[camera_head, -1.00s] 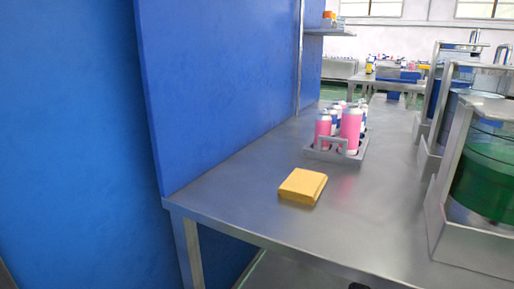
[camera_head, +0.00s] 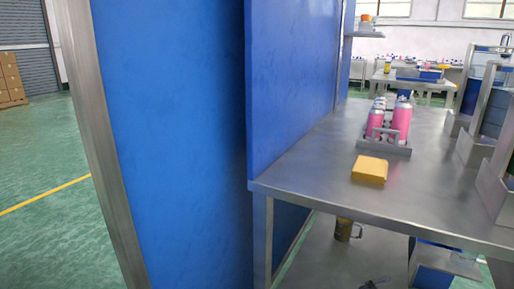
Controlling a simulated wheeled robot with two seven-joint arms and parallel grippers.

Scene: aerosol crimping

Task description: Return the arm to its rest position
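Neither of my grippers shows clearly in the head view. A small dark shape (camera_head: 376,283) at the bottom edge, right of the middle, is cut off and too small to identify. The steel table (camera_head: 310,178) stands at the right.
A blue partition (camera_head: 180,130) with a metal post (camera_head: 95,140) fills the middle left. Metal-framed machines (camera_head: 490,120) stand at the right end of the table. Green floor (camera_head: 40,240) is open at the left.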

